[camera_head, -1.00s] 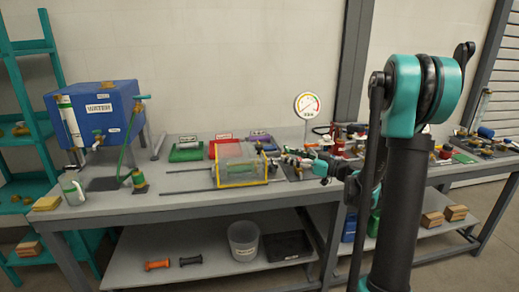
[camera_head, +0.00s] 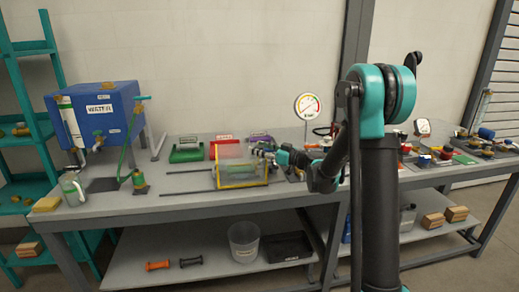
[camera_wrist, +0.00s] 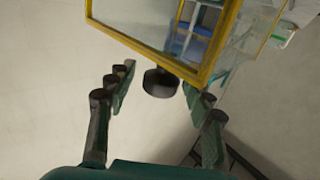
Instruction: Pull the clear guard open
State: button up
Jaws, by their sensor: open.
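The clear guard (camera_head: 240,174) is a see-through box with a yellow-edged frame, standing on the bench at mid-picture. In the wrist view its yellow frame (camera_wrist: 150,43) fills the top. A dark round knob (camera_wrist: 160,83) sits just below the frame's lower corner. My gripper (camera_head: 258,151) is at the guard's upper right edge. In the wrist view my gripper (camera_wrist: 158,92) is open, with the knob between its spread fingers and no clear contact. In the head view the knob is too small to make out.
Dark rails (camera_head: 188,193) run along the bench left of the guard. Green (camera_head: 187,151) and red (camera_head: 224,147) bins stand behind it. A blue water tank (camera_head: 100,115) stands at the left. The bench front near the rails is clear.

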jog(key=shift+c, duration=0.4)
grip_shut()
jog(key=s+a, duration=0.3)
jog(key=a, duration=0.7)
jog(key=s+a, duration=0.3)
jog(key=a, duration=0.8)
jog(key=shift+a, duration=0.15)
jog(key=shift+s, duration=0.1)
jog(key=shift+o, duration=0.4)
grip_release()
jog(key=v, duration=1.2)
